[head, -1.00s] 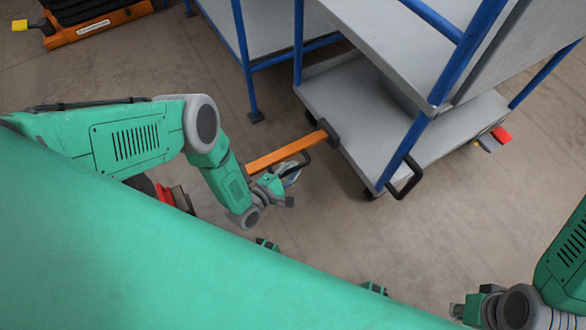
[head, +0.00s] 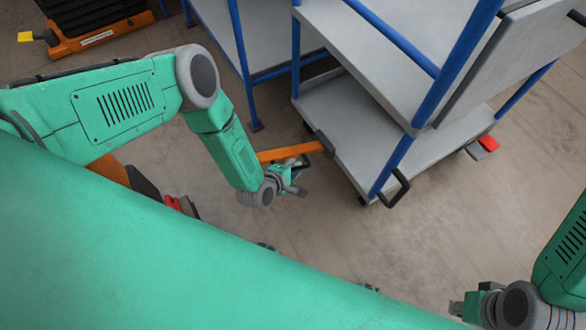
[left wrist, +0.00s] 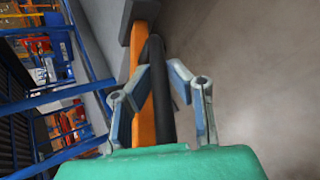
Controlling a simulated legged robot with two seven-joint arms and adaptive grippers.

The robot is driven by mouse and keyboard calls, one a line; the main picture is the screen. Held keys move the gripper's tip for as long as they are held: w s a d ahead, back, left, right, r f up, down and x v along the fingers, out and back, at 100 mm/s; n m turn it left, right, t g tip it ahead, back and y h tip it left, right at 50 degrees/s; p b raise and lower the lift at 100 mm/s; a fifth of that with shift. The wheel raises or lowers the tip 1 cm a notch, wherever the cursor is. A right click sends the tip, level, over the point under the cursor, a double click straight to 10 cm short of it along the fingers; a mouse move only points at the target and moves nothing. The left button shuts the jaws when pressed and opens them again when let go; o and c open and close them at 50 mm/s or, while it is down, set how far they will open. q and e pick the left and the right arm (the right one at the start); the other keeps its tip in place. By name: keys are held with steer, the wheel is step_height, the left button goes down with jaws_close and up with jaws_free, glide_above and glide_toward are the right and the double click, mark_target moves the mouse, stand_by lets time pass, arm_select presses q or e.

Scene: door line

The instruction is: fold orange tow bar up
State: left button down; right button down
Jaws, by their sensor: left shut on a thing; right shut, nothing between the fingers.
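The orange tow bar (head: 290,152) sticks out leftward from a black bracket (head: 325,143) at the low edge of the grey cart (head: 345,125). My forearm hides its left end. A black handle (left wrist: 155,80) runs beside the orange bar (left wrist: 138,55) in the left wrist view. My left gripper (head: 293,180) is at the bar, and its fingers (left wrist: 158,85) are shut on the black handle. My right gripper (head: 460,308) is low at the right, shut and empty, away from the cart.
The cart has blue posts, grey shelves, a black loop handle (head: 397,188) and a red pedal (head: 488,143). Another blue-framed cart (head: 222,40) stands behind. An orange and black unit (head: 97,28) is at the top left. Floor in front of the cart is clear.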

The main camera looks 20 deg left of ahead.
arm_select(q)
steer(key=shift+w+d+r+g+y+p, duration=0.25)
steer(key=shift+w+r+g+p, duration=0.1)
steer(key=shift+r, duration=0.25)
steer(key=shift+w+d+r+g+y+p, duration=0.25)
steer(key=shift+r+g+p, duration=0.1)
steer(key=shift+r, duration=0.25)
steer(key=c, duration=1.5)
jaws_free()
steer(key=shift+c, duration=0.2)
steer(key=shift+r, duration=0.1)
steer(key=v, duration=1.1)
steer(key=shift+s, duration=0.45)
steer(key=shift+r, duration=0.1)
